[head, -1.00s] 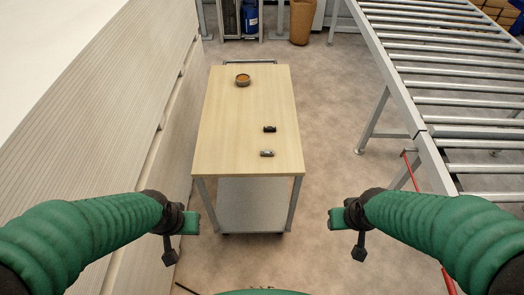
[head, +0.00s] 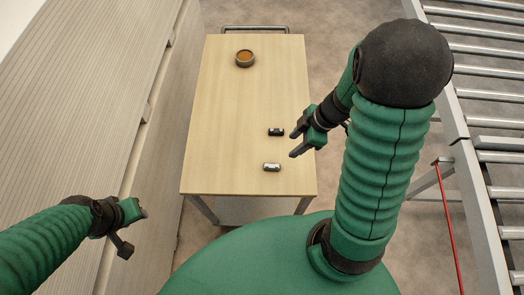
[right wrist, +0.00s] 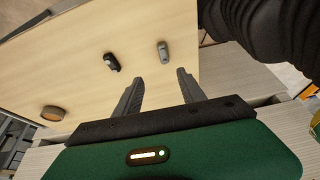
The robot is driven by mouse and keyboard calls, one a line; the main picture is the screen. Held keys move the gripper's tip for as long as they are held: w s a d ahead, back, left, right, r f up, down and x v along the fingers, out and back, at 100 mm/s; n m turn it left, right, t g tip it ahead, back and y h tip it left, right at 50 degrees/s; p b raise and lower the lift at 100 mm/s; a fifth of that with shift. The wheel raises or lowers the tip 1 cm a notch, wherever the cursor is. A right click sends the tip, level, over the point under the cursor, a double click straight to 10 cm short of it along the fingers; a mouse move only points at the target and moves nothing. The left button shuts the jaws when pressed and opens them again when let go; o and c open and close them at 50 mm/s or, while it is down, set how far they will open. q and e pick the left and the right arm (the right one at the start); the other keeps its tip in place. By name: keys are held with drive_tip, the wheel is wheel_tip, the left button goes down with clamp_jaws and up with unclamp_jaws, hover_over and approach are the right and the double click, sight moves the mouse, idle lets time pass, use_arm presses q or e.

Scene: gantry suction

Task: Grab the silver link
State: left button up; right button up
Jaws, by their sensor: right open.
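The silver link (head: 271,167) lies on the wooden table near its front right part. In the right wrist view the silver link (right wrist: 163,52) lies ahead of the fingers. A black link (head: 276,132) lies just behind it; it also shows in the right wrist view (right wrist: 112,62). My right gripper (head: 293,145) is open and empty by the table's right side, to the right of both links and apart from them. Its two fingers (right wrist: 157,82) are spread in the right wrist view. My left gripper (head: 136,230) is off the table at lower left; its jaw state is unclear.
Stacked grey boards (head: 90,110) stand on the left. A roller conveyor (head: 490,105) with a red bar (head: 450,215) is on the right.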

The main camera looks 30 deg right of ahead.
sight(272, 165)
drive_tip(key=b+x, duration=0.1)
drive_tip(key=x, duration=0.2)
drive_tip(key=s+a+b+x, duration=0.1)
drive_tip(key=x, duration=0.1)
drive_tip(key=b+x, duration=0.1)
drive_tip(key=x, duration=0.2)
drive_tip(key=shift+a+f+b, duration=0.2)
drive_tip(key=shift+a+b, duration=0.2)
drive_tip(key=shift+a, duration=0.1)
drive_tip(key=f, duration=0.1)
drive_tip(key=f+b, duration=0.1)
drive_tip(key=w+f, duration=0.1)
drive_tip(key=shift+w+d+f, duration=0.1)
drive_tip(key=shift+d+f, duration=0.1)
drive_tip(key=shift+d, duration=0.05)
drive_tip(key=b+x, duration=0.2)
drive_tip(key=x, duration=0.1)
drive_tip(key=shift+s+f, duration=0.25)
drive_tip(key=shift+f, duration=0.15)
drive_tip(key=shift+w+a, duration=0.2)
drive_tip(key=shift+a, duration=0.3)
drive_tip(key=c, duration=0.5)
drive_tip(key=shift+d, duration=0.4)
clamp_jaws()
use_arm(q)
wheel_tip(272, 165, down, 8)
drive_tip(key=s+a, duration=0.1)
drive_tip(key=shift+r, duration=0.2)
